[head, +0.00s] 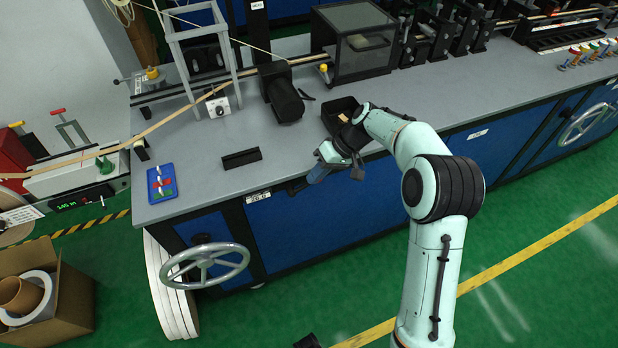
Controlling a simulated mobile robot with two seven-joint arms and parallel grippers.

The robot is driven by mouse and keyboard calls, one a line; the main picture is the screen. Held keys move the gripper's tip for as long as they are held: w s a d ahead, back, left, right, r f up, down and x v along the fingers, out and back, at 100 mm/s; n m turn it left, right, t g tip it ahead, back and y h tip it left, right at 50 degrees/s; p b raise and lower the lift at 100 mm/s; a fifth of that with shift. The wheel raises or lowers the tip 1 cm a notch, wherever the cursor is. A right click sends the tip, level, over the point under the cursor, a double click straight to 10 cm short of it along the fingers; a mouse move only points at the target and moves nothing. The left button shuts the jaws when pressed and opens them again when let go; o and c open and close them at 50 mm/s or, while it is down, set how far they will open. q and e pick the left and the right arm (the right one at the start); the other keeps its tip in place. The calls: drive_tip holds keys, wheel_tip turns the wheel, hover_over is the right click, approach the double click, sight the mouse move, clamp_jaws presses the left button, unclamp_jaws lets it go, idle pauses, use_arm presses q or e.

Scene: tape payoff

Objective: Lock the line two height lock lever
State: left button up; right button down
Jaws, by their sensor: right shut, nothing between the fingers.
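My right gripper (322,172) is at the front edge of the grey bench, above the blue front panel. Its fingers are shut with nothing between them. A small dark part (297,187) sticks out under the bench edge just left of the fingers; it may be the height lock lever, but its shape and position are too small to tell. I cannot tell whether the gripper touches it. A white label (258,196) is on the edge further left, its text hard to read. A grey handwheel (205,265) is on the bench's left front. My left gripper is not in view.
The bench (210,172) carries a black open bin (340,108) behind my gripper, a black block (241,158) and a blue tray (162,183). A second handwheel (583,124) is far right. A cardboard box (60,300) stands at lower left.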

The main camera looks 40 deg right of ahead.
drive_tip(key=d+f+y+b, duration=0.1)
drive_tip(key=f+t+y+b, duration=0.1)
drive_tip(key=y, duration=0.1)
drive_tip(key=shift+s+d+f+y, duration=0.2)
drive_tip(key=shift+d+f+y, duration=0.1)
drive_tip(key=shift+d+f, duration=0.05)
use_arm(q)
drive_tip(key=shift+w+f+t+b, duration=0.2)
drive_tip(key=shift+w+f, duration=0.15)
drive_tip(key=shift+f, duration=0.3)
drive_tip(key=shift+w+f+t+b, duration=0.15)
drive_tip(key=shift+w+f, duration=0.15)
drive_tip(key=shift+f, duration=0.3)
use_arm(e)
drive_tip(key=shift+f, duration=0.2)
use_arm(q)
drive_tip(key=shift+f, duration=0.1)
use_arm(e)
drive_tip(key=shift+d+f, duration=0.1)
drive_tip(key=shift+f, duration=0.15)
